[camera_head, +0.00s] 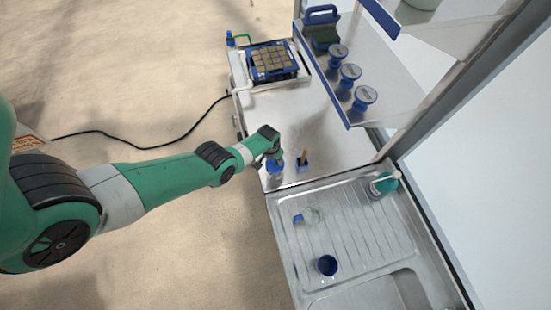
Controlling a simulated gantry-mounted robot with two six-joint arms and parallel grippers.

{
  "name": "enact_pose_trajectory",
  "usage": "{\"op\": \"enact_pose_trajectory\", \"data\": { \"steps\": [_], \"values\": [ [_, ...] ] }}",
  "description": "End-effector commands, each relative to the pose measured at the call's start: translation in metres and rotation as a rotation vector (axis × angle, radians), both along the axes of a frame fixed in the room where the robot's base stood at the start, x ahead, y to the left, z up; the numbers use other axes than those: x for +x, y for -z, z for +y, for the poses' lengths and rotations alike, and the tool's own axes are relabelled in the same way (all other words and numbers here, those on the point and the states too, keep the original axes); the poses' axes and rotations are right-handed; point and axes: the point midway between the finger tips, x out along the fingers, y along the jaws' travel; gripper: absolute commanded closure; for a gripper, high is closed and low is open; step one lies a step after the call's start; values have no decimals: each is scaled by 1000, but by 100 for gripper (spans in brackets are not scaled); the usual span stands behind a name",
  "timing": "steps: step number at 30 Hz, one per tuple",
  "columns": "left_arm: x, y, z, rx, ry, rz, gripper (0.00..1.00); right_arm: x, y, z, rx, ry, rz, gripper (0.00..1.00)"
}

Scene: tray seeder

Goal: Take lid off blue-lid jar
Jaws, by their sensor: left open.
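My left gripper (274,157) is open at the end of the green arm, over the near end of the white bench. A blue object (276,168), apparently the blue-lid jar, stands right under its fingers. The gripper partly hides it, and I cannot tell whether the fingers touch it or where lid and jar meet. My right gripper is not in view.
A small blue holder (303,166) stands just right of the gripper. Several blue-and-grey containers (350,72) line the shelf. A seed tray (272,60) sits at the bench's far end. The steel sink (345,225) holds a clear vessel (311,215) and blue cup (327,265).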

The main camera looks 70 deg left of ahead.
Motion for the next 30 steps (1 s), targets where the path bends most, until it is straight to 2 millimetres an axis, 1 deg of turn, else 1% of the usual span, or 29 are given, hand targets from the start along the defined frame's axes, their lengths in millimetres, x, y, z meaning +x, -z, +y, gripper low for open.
{"op": "enact_pose_trajectory", "data": {
  "steps": [1,8,9,11,12,17,18,19,30],
  "values": [
    [0,12,1,0,-1,-1,38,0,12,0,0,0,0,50],
    [0,8,1,0,-1,-1,38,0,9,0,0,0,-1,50],
    [0,8,1,0,-1,-1,42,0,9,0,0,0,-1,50],
    [0,8,1,0,-1,-1,53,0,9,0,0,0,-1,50],
    [0,8,1,0,-1,-1,60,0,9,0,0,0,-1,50],
    [0,8,1,0,-1,-1,89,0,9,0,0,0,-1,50],
    [0,8,1,0,-1,-1,96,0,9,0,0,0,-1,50],
    [0,8,1,0,-1,-1,100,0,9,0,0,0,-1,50],
    [1,8,1,0,-1,-1,100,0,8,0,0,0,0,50]
  ]
}}
